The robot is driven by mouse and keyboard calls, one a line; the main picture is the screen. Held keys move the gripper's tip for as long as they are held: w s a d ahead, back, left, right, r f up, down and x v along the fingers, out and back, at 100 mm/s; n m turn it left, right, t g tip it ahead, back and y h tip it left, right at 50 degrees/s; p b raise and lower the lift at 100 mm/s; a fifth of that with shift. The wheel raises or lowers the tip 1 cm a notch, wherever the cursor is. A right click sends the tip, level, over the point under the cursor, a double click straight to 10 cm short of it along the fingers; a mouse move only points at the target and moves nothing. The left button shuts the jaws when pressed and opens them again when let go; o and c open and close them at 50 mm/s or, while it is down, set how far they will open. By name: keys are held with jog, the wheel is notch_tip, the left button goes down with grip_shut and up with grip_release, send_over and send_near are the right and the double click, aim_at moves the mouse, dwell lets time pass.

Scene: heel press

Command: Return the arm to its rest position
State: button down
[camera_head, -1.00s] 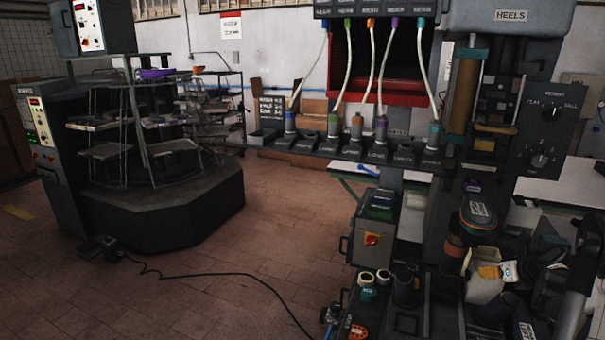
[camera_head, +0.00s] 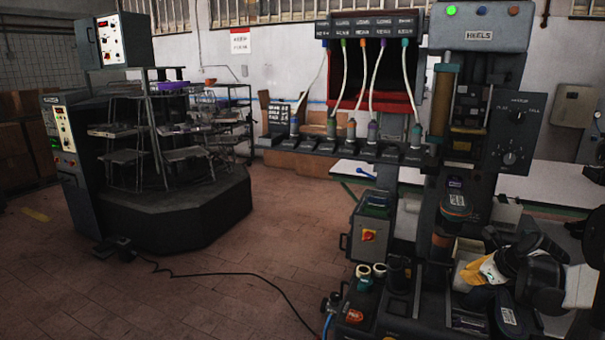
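My gripper's fingers cannot be made out in this view. Dark rounded parts and a pale flat piece crowd the lower right corner. Some of them may be my arm, but I cannot tell which. No shoe or heel is clearly seen held by anything.
A dark carousel machine (camera_head: 185,208) with wire racks stands at the left. A row of hoppers with pale tubes (camera_head: 345,75) hangs beside the press. A black cable (camera_head: 215,274) crosses the tiled floor (camera_head: 285,215). The floor between the machines is mostly clear.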

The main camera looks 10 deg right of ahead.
jog(key=s+a+r+n, duration=0.3)
jog(key=a+n, duration=0.1)
jog(key=a, duration=0.3)
jog(key=s+a+r+n+g, duration=0.1)
jog(key=s+a+r+n, duration=0.1)
jog(key=a+n, duration=0.4)
jog(key=s+a+r+n, duration=0.3)
jog(key=a, duration=0.6)
jog(key=s+a+f+n, duration=0.2)
jog(key=s+a+n, duration=1.1)
jog(key=s+n, duration=0.3)
jog(key=shift+s+f+n+g, duration=0.2)
jog(key=shift+s+n+g, duration=0.1)
jog(key=shift+n, duration=0.4)
